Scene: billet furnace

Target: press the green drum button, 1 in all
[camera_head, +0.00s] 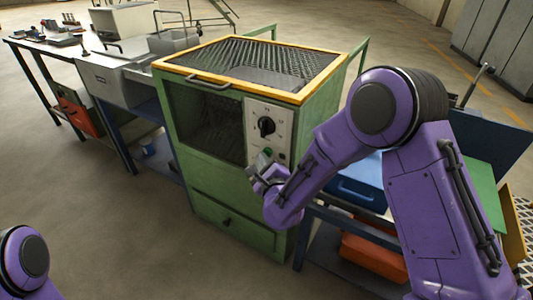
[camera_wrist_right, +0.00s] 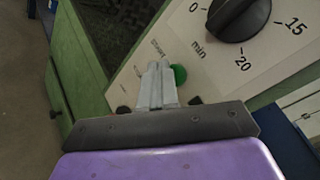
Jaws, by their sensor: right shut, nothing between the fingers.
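The green drum button (camera_wrist_right: 179,75) shows in the right wrist view on the white control panel (camera_wrist_right: 205,62), just beside the tips of my right gripper (camera_wrist_right: 157,72). My right gripper is shut with nothing in it. Its tips partly cover the button, and I cannot tell whether they touch it. In the head view the right gripper (camera_head: 259,166) is at the lower part of the panel (camera_head: 280,120) on the green machine (camera_head: 240,205), below the black dial (camera_head: 265,126). The dial also shows in the right wrist view (camera_wrist_right: 238,16). My left gripper is out of view.
The machine has an orange-rimmed mesh top (camera_head: 235,68) and a dark window. A sink unit (camera_head: 115,72) and workbench are to the left. The floor in front is clear.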

